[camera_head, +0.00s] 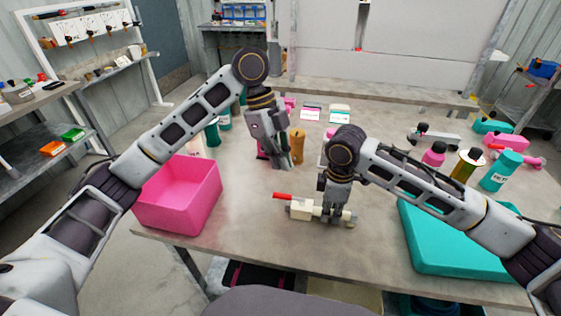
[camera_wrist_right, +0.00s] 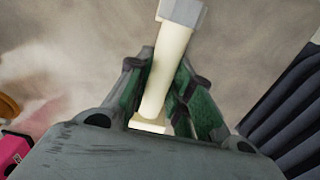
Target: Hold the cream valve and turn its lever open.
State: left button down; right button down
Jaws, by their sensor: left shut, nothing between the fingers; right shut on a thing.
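The cream valve (camera_head: 303,209) lies on the table near its front edge in the head view. Its red lever (camera_head: 283,196) points out to the left. My right gripper (camera_head: 334,217) is shut on the valve's right part from above. In the right wrist view, the cream valve (camera_wrist_right: 164,75) runs between the two fingers, with a grey end at the top. My left gripper (camera_head: 272,165) is shut and empty, above the table behind and left of the valve, apart from it. The lever is out of the right wrist view.
A pink bin (camera_head: 178,200) stands at the table's left front and a teal tray (camera_head: 450,262) at the right front. An orange bottle (camera_head: 297,146) stands beside my left gripper. Bottles and fittings crowd the right back. The table around the valve is clear.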

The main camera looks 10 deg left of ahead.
jog(key=c, duration=1.2)
grip_release()
jog(key=shift+r, duration=0.1)
jog(key=shift+r, duration=5.9)
